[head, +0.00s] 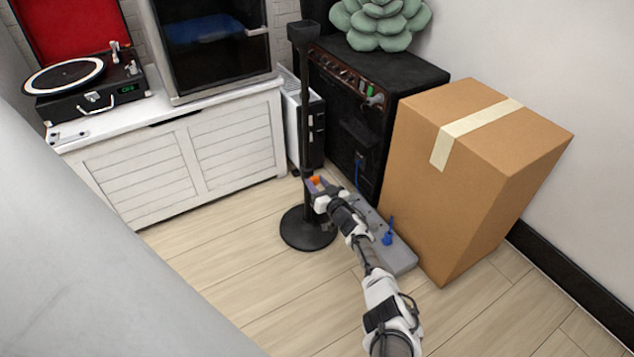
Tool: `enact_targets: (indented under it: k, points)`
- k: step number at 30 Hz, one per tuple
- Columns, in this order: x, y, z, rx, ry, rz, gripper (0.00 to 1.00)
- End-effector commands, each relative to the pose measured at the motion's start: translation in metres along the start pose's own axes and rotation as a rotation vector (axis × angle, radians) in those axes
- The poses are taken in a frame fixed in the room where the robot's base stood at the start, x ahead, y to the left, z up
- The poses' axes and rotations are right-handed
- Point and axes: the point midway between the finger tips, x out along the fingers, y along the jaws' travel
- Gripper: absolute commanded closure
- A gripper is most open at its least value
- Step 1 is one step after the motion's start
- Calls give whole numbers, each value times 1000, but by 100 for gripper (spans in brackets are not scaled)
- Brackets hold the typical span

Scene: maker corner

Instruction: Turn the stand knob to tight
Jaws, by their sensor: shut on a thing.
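The stand (303,110) is a black upright pole on a round black base (307,232), on the floor in the middle of the head view. A small orange part (316,180), which looks like the stand knob, shows low on the pole. My gripper (317,187) reaches up from the lower right and is shut on the knob beside the pole. The fingers and most of the knob are small and partly hidden, so the knob's turn angle cannot be read.
A grey pedal board (400,257) with a blue plug lies right of the base. A cardboard box (455,200) and a black amplifier (385,85) stand right and behind. A white cabinet (190,158) with a record player (85,85) is left. Floor at front left is clear.

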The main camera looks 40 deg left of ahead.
Motion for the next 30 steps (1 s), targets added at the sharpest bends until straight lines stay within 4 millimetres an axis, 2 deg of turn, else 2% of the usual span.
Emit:
enact_targets:
  k: [30]
  points:
    - [0,2,1,967,-1,0,89]
